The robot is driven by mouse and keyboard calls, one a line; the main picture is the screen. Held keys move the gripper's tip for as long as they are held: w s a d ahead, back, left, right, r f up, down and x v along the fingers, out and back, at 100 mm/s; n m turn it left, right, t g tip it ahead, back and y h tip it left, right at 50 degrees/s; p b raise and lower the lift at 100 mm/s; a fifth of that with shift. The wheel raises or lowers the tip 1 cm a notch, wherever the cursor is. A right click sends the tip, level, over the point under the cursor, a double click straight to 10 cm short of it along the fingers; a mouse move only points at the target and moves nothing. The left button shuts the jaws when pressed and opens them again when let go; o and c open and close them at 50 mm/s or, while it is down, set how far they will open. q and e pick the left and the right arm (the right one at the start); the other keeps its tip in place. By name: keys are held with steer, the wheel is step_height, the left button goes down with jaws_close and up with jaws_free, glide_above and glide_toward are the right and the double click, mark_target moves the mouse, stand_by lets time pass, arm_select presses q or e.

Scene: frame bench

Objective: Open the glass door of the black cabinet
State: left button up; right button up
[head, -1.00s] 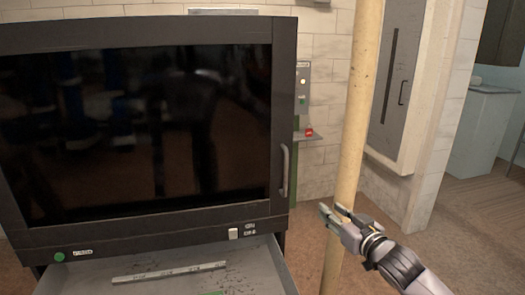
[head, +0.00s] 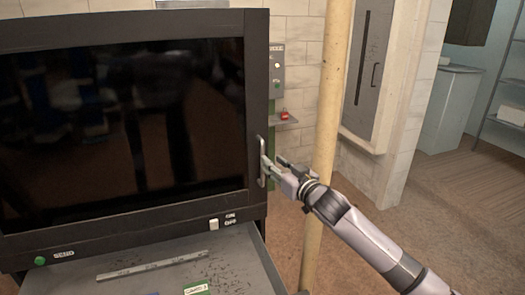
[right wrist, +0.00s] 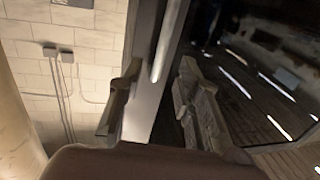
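The black cabinet (head: 120,215) fills the left of the head view, and its dark glass door (head: 120,120) is shut. The door's upright metal handle (head: 261,160) is on the right side of the door frame. My right gripper (head: 272,166) is at the handle, reaching in from the right. In the right wrist view its two fingers (right wrist: 155,100) are apart. The handle (right wrist: 167,40) shows as a pale bar between and just beyond them, with the glass on the right. I cannot tell whether a finger touches the handle. My left gripper is out of view.
A grey tray (head: 240,260) sticks out below the door, with a metal strip on it. A yellowish pole (head: 328,100) stands close behind my right gripper. Open floor lies at right.

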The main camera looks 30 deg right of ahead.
steer(key=w+p, duration=0.2)
steer(key=w, duration=0.5)
steer(key=shift+d, duration=0.1)
steer(key=shift+c, duration=0.2)
jaws_close()
stand_by(0.6)
